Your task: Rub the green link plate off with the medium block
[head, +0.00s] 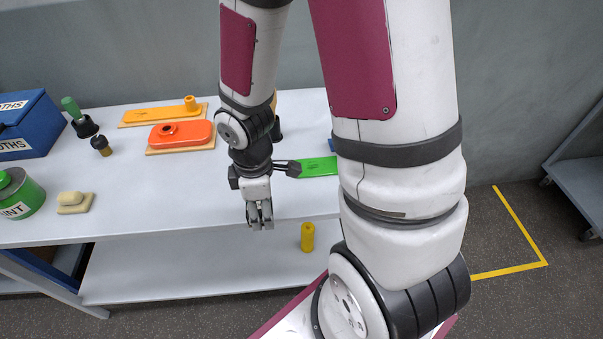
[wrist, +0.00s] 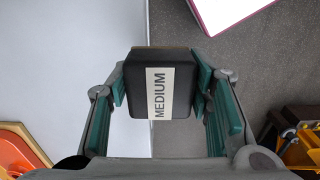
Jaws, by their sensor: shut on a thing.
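The green link plate (head: 318,167) lies on the white bench, partly hidden behind my arm in the head view. My gripper (head: 260,216) is near the bench's front edge, to the left of and nearer than the plate. In the wrist view my gripper (wrist: 162,84) is shut on the medium block (wrist: 183,112), a dark block with a white "MEDIUM" label. The block is held between the two green-padded fingers, across the line between white bench and grey floor. The green plate does not show in the wrist view.
On the bench (head: 120,220) are a red-orange cover (head: 190,136), an orange plate (head: 150,117), a cream block (head: 71,198), a green paint can (head: 22,198) and a blue cloths box (head: 38,125). A yellow cylinder (head: 307,238) stands on the lower shelf. The bench's front middle is clear.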

